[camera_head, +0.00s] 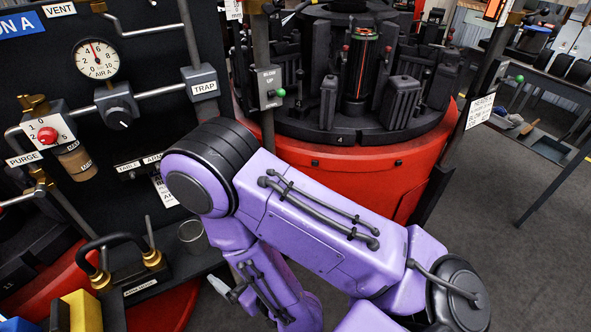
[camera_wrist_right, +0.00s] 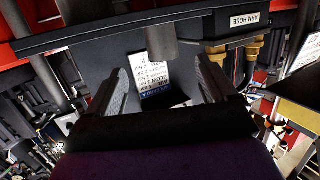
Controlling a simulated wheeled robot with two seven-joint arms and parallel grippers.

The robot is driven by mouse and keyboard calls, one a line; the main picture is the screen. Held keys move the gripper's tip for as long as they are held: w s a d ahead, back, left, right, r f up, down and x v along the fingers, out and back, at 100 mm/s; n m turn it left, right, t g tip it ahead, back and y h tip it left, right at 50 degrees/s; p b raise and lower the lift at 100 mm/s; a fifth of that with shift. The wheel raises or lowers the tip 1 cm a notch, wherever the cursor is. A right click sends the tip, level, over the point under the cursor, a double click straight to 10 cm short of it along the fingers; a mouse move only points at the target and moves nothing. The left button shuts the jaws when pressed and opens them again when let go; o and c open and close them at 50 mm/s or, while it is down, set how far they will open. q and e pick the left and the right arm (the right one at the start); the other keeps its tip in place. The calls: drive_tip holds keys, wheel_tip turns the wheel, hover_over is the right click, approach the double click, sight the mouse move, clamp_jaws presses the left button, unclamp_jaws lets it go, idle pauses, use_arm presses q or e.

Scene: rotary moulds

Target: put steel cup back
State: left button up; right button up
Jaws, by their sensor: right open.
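The steel cup (camera_head: 192,236) is a small grey cup at the right end of the black ledge, beside the brass hose fittings. My right gripper (camera_head: 228,291) is low and to the right of the cup in the head view, partly hidden by my purple arm. In the right wrist view its two fingers (camera_wrist_right: 163,85) are spread apart, with a white placard seen between them. A grey cylindrical shape shows above the placard in that view; I cannot tell surely whether it is the cup. My left gripper is out of view.
The black panel carries an air gauge (camera_head: 96,59), a red-button valve (camera_head: 47,134) and pipes. A hose (camera_head: 107,240) with brass fittings stands on the ledge. The red rotary mould base (camera_head: 345,172) is behind my arm. A yellow block (camera_head: 84,310) is at lower left.

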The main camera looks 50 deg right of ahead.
drive_tip(key=s+d+f+m+g+h, duration=0.2)
drive_tip(key=s+d+f+m+g, duration=0.2)
drive_tip(key=s+d+f+g, duration=0.2)
drive_tip(key=s+d+f+m+g+h, duration=0.3)
drive_tip(key=s+d+f+g, duration=0.3)
drive_tip(key=s+f, duration=0.5)
drive_tip(key=shift+s+d+f+m+g, duration=0.3)
drive_tip(key=shift+d+f+m, duration=0.2)
drive_tip(key=shift+d+f, duration=0.55)
drive_tip(key=shift+d+r, duration=0.15)
drive_tip(key=shift+r, duration=0.05)
